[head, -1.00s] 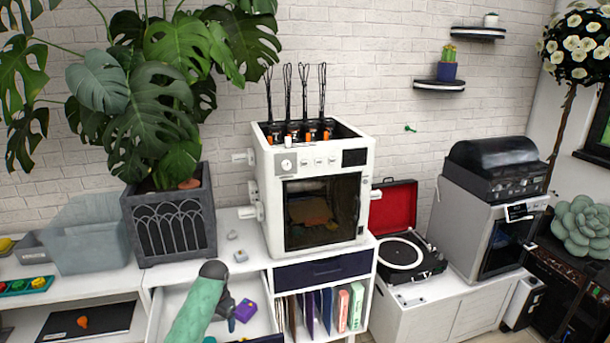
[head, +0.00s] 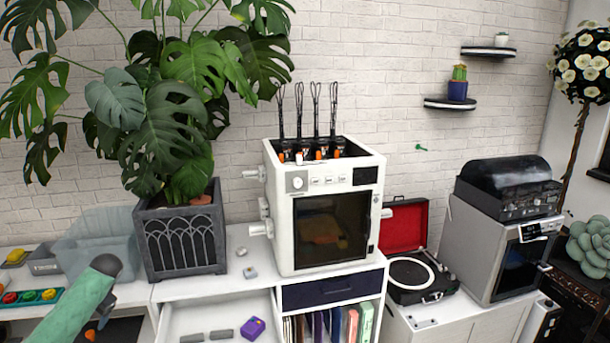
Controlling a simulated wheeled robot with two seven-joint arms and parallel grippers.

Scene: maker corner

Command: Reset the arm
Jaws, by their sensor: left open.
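My left arm, with its green sleeve, comes in from the lower left in the head view. Its dark elbow-like end is over the left part of the white cabinet. My left gripper (head: 101,325) is small and dark below that end, near the lower shelf, and mostly hidden by the arm. It is open, and I see nothing held in it. My right gripper is not in view.
An open white drawer (head: 180,316) holds a purple block (head: 253,328) and grey pieces. A planter (head: 183,240), a clear bin (head: 100,235), a button tray (head: 32,298) and a white oven-like machine (head: 325,235) stand on the cabinet. A record player (head: 415,275) is to the right.

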